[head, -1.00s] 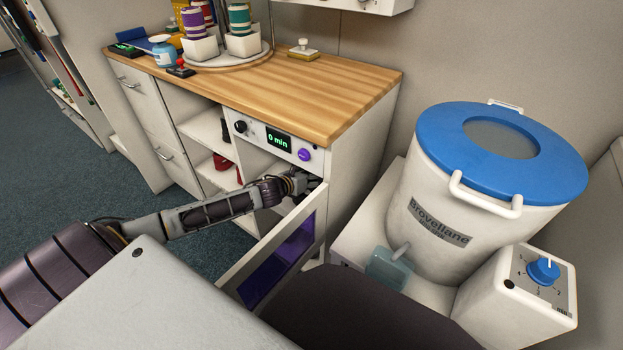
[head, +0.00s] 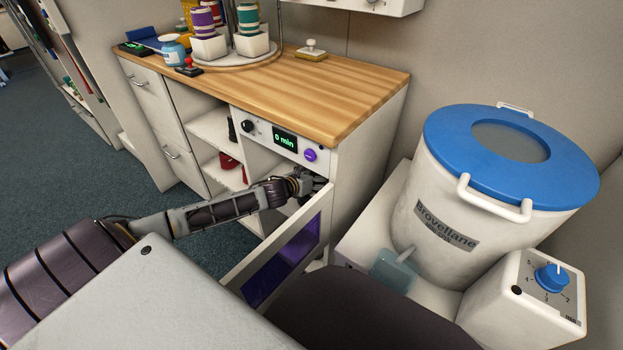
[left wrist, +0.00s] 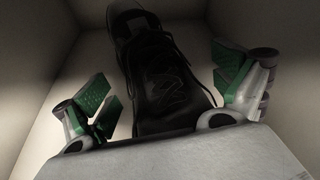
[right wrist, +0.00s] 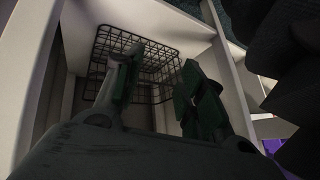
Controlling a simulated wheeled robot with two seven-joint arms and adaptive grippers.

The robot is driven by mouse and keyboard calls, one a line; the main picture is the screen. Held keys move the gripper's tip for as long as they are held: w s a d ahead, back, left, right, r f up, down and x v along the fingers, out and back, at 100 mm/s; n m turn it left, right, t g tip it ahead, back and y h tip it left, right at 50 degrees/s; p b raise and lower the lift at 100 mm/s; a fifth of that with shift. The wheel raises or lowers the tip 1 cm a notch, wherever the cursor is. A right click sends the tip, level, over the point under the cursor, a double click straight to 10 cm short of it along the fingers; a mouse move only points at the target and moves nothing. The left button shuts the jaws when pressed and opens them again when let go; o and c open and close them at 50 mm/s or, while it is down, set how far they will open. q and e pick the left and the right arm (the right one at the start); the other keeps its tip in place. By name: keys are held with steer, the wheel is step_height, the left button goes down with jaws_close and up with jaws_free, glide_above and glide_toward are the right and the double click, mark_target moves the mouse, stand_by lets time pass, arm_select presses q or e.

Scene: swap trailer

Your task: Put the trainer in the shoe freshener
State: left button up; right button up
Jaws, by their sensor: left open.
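The shoe freshener (head: 284,141) is a white unit under the wooden counter, with a "0 min" display, a black knob and a purple button. Its door (head: 284,262), with a purple window, hangs open towards me. My left gripper (head: 312,186) is at the opening, partly hidden by the door. In the left wrist view the black laced trainer (left wrist: 158,78) lies in a pale-walled compartment. The open fingers of my left gripper (left wrist: 163,98) stand on either side of it, apart from it. My right gripper (right wrist: 155,80) is open and empty, facing a wire basket; the head view does not show it.
Left of the freshener are open shelves with a red item (head: 228,161). A white bin (head: 440,215) with a blue lid and a dial box (head: 530,295) stand at the right. Spools and small items crowd the counter's back left; its front right (head: 340,90) is clear.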

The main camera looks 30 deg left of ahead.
arm_select(q)
steer(key=shift+s, duration=0.2)
arm_select(e)
steer(key=shift+r, duration=0.1)
arm_select(q)
steer(key=shift+p+v, duration=0.75)
steer(key=shift+v, duration=1.65)
steer(key=shift+s+a+r+p, duration=0.1)
steer(key=shift+s+r+p, duration=0.2)
steer(key=shift+s+p, duration=0.3)
steer(key=shift+p+v, duration=0.55)
steer(key=shift+v, duration=1.1)
steer(key=shift+p+v, duration=0.4)
steer(key=shift+v, duration=0.7)
arm_select(e)
step_height(320, 180, up, 8)
steer(key=d+g+h, duration=0.1)
steer(key=shift+s+d+r+n+g, duration=0.2)
steer(key=shift+d+r+n+g, duration=0.1)
steer(key=shift+n+g, duration=0.1)
steer(key=shift+s+f, duration=0.1)
steer(key=shift+f, duration=0.1)
